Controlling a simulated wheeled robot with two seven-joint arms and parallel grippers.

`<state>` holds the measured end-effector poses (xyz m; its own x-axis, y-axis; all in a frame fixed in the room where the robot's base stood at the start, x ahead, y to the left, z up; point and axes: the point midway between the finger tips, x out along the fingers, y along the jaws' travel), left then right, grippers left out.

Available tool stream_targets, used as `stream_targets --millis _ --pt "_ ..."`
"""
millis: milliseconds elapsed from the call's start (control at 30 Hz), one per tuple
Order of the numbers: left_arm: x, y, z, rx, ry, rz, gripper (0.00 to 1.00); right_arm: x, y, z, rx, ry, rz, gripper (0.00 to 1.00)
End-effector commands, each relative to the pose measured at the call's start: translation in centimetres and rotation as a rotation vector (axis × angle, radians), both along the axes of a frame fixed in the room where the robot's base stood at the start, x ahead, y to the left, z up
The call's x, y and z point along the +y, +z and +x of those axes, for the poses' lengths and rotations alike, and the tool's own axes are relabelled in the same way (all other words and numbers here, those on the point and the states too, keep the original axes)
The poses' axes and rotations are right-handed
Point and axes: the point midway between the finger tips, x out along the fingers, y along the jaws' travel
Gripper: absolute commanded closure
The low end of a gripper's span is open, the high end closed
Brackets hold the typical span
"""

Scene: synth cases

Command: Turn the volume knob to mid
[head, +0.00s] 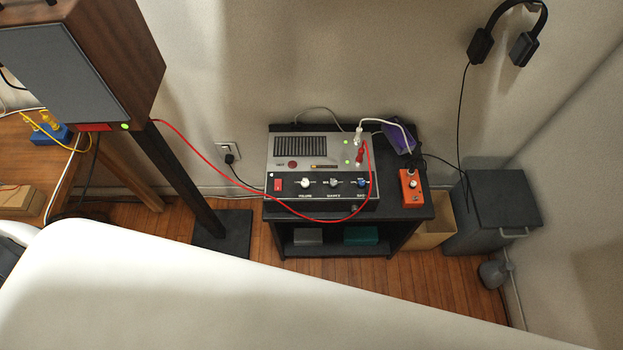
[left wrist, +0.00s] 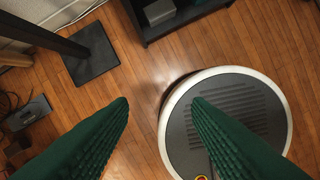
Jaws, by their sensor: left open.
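The volume knob (head: 305,183) is the left one of three on the dark front strip of a grey amplifier (head: 318,158); a small label below it appears to read VOLUME. Its cap looks pale; its pointer is too small to read. My left gripper (left wrist: 160,103) shows in the left wrist view as two ridged green fingers, open and empty above the wooden floor, well apart from the amplifier. It is not visible in the head view. My right gripper is in neither view.
The amplifier stands on a black cabinet (head: 408,214). A red cable (head: 240,196) loops across its front, passing below the knobs. An orange box (head: 411,188) sits right of it. A speaker (head: 75,70) on a black stand (head: 185,180) rises at left. A white part of mine covers the lower head view.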

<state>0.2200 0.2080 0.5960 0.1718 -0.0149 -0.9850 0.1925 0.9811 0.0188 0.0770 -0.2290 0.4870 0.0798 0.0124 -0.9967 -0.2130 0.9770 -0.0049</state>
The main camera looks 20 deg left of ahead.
Motion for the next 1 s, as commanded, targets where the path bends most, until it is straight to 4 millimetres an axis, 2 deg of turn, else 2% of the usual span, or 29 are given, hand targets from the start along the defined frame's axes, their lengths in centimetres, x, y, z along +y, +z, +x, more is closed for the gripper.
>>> stream_targets --millis 33,100,200,400,667,800,1000 --pt "-0.2 2.4 1.5 -0.019 0.003 -0.002 0.55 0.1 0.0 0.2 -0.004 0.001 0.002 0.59" --pt "-0.4 5.7 3.1 -0.035 0.006 -0.003 0.55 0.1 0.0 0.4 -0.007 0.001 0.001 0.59" --pt "-0.6 9.9 4.6 -0.053 0.010 -0.005 0.55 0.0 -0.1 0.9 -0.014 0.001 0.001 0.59" --pt "-0.7 16.0 5.8 -0.077 0.014 -0.007 0.55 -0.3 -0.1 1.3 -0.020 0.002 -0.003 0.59" --pt "-0.8 22.2 6.4 -0.097 0.018 -0.011 0.55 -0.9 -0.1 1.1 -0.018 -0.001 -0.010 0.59" --pt "-1.2 25.3 7.4 -0.101 0.017 -0.018 0.55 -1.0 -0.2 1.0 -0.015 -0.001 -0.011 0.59" --pt "-2.2 25.7 10.2 -0.064 0.006 -0.025 0.55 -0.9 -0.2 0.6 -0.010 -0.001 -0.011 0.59"
